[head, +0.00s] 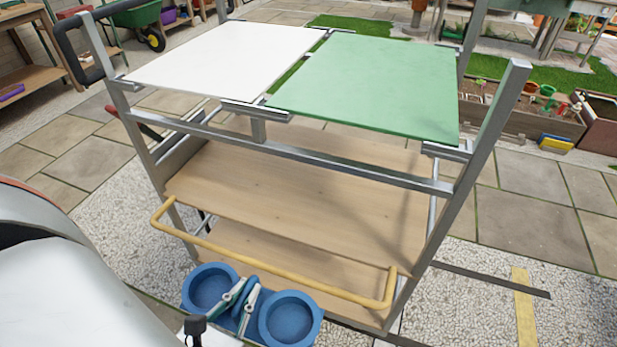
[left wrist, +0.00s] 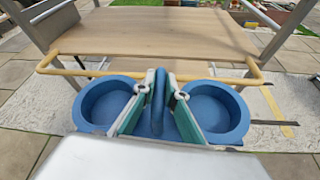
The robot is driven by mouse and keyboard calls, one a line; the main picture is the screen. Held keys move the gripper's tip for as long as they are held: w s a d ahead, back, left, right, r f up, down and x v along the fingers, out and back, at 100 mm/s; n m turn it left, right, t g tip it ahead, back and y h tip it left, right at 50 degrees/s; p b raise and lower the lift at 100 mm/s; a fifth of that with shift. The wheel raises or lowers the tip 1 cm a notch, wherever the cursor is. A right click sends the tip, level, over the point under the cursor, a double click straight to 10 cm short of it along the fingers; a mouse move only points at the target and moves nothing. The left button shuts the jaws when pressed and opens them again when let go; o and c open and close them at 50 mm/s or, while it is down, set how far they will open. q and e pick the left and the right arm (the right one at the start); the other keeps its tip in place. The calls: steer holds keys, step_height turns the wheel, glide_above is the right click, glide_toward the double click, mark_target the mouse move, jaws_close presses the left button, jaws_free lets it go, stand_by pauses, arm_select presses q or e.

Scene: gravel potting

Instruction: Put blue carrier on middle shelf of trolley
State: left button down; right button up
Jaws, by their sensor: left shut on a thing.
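The blue carrier (head: 290,318) has two round cups joined by a middle handle; both cups look empty. My left gripper (head: 243,297) is shut on its handle, and the left wrist view shows the fingers on both sides of the handle (left wrist: 158,100). The carrier is in front of the trolley, close to its yellow rail. The trolley has a metal frame (head: 478,165) and a bare wooden middle shelf (head: 300,190), which also shows in the left wrist view (left wrist: 160,32). My right gripper is in neither view.
A yellow rail (head: 270,267) runs along the middle shelf's front edge. A white panel (head: 220,60) and a green panel (head: 370,85) cover the top. A lower wooden shelf (head: 290,270) lies beneath. Metal posts stand at the corners. The middle shelf is clear.

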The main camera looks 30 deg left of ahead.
arm_select(q)
steer(key=w+a+b, duration=0.2)
steer(key=w+a, duration=0.1)
steer(key=w, duration=0.8)
steer(key=w+a+f+b, duration=0.1)
steer(key=w+a, duration=0.3)
steer(key=w, duration=0.8)
steer(key=w+a+f+b, duration=0.1)
steer(key=w+a+b, duration=0.2)
steer(key=w, duration=0.9)
steer(key=shift+a, duration=0.65)
steer(key=shift+r, duration=0.25)
steer(key=c, duration=2.1)
jaws_free()
steer(key=shift+f, duration=0.1)
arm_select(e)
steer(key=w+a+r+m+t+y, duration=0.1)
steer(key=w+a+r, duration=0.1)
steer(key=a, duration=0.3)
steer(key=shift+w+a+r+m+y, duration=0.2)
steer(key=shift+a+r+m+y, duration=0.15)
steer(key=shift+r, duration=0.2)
